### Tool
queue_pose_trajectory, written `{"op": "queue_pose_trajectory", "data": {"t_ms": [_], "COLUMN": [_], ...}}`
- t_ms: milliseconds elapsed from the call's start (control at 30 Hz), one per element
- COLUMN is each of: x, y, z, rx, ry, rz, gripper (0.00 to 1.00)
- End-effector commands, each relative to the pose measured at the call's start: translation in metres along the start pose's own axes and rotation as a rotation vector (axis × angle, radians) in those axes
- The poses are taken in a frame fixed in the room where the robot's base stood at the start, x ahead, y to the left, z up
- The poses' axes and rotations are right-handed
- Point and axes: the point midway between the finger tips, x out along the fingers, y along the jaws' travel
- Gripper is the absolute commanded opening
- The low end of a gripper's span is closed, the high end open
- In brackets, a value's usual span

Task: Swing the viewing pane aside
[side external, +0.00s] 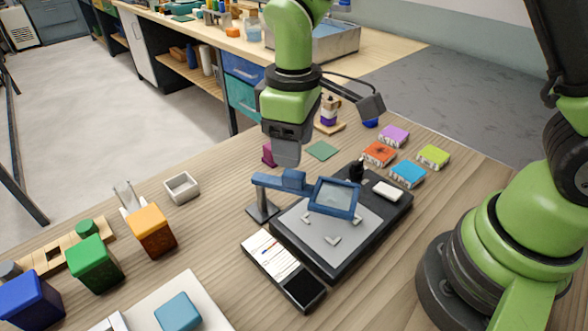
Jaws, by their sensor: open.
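The viewing pane (335,198) is a clear sheet in a blue frame, held out over a dark flat box with a grey top (292,226). A blue swing arm (282,181) joins it to a post with a dark foot (262,208) at the box's left. My gripper (286,157) points down above the blue arm, left of and higher than the pane. It is open, with nothing seen in it; its fingers overlap from this angle. I cannot tell the exact gap between it and the arm. Small pale corner pieces (332,240) lie on the grey top below the pane.
A white card with a black end (284,272) lies along the box's front edge. A white block (387,190) and a black knob (357,170) sit on its right part. Colourful blocks (408,174) stand behind right. Larger cubes (151,231) and a white tray (182,188) stand left.

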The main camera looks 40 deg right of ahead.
Motion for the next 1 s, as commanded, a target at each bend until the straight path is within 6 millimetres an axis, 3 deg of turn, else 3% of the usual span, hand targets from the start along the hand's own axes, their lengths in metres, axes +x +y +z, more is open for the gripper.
{"op": "queue_pose_trajectory", "data": {"t_ms": [100, 300, 700, 900, 1000], "x": [0.024, 0.051, 0.059, 0.059, 0.059], "y": [0.0, 0.0, 0.0, 0.0, 0.0], "z": [0.001, 0.001, 0.0, 0.0, 0.0], "rx": [0.002, 0.002, 0.004, 0.003, 0.003], "ry": [-0.007, -0.003, 0.001, 0.001, 0.001], "rz": [-0.002, -0.001, 0.0, 0.0, 0.0], "gripper": [0.49, 0.49, 0.49, 0.03, 0.0]}}
